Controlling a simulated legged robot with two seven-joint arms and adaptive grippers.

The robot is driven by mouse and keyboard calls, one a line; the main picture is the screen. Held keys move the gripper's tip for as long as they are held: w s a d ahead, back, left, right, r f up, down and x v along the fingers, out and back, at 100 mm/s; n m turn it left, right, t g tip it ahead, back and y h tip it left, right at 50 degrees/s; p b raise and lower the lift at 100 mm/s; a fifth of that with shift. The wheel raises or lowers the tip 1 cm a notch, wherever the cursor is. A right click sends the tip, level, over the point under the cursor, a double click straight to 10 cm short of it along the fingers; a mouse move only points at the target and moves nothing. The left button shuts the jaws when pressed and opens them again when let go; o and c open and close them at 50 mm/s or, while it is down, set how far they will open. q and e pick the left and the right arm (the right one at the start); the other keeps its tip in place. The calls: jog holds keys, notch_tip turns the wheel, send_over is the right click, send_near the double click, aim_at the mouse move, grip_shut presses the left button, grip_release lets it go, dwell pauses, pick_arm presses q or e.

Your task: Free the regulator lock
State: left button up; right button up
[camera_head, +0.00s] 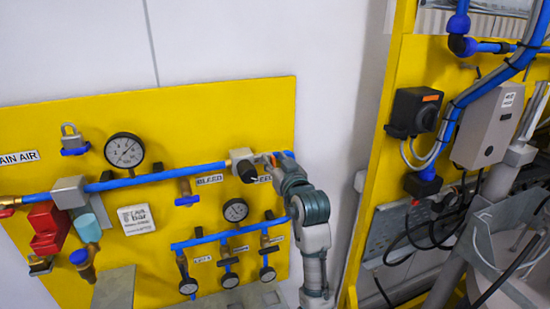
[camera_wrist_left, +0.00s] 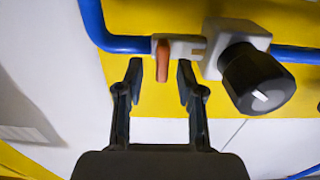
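The regulator is a pale block with a black knob (camera_head: 248,173) on the blue pipe near the yellow panel's right edge. It shows large in the wrist view, with the black knob (camera_wrist_left: 257,80) right of my fingers. Beside it is a pale fitting (camera_wrist_left: 186,46) with a small orange lever (camera_wrist_left: 162,60), which may be the lock. My left gripper (camera_head: 277,163) is at this fitting, mostly hidden by its own wrist in the head view. In the wrist view the gripper (camera_wrist_left: 160,80) is open, its fingertips on either side of and just short of the orange lever. My right gripper is not in view.
The yellow panel (camera_head: 180,118) carries a large gauge (camera_head: 125,150), several small gauges, blue pipes, a red valve block (camera_head: 48,228) and a padlock-like part (camera_head: 72,138). A second yellow frame (camera_head: 385,150) with cables and boxes stands right. The white wall between is bare.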

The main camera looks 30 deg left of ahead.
pick_arm(q)
jog(key=shift+a, duration=0.1)
grip_shut()
jog(key=shift+n, duration=0.4)
jog(key=n, duration=0.2)
jog(key=n+b, duration=0.1)
jog(key=shift+s+a+f+n, duration=0.1)
jog(key=shift+s+a+n, duration=0.05)
jog(key=shift+s+n, duration=0.15)
jog(key=shift+s+a+f+n+b, duration=0.2)
jog(key=shift+n+b, duration=0.45)
jog(key=shift+n, duration=1.6)
jog(key=shift+w+a+f+n+b, duration=0.1)
jog(key=shift+f+n+b, duration=0.4)
jog(key=shift+n, duration=1.8)
jog(key=shift+s+a+f+n+b, duration=0.1)
jog(key=shift+n+b, duration=0.65)
jog(key=shift+n, duration=1.5)
jog(key=shift+f, duration=0.1)
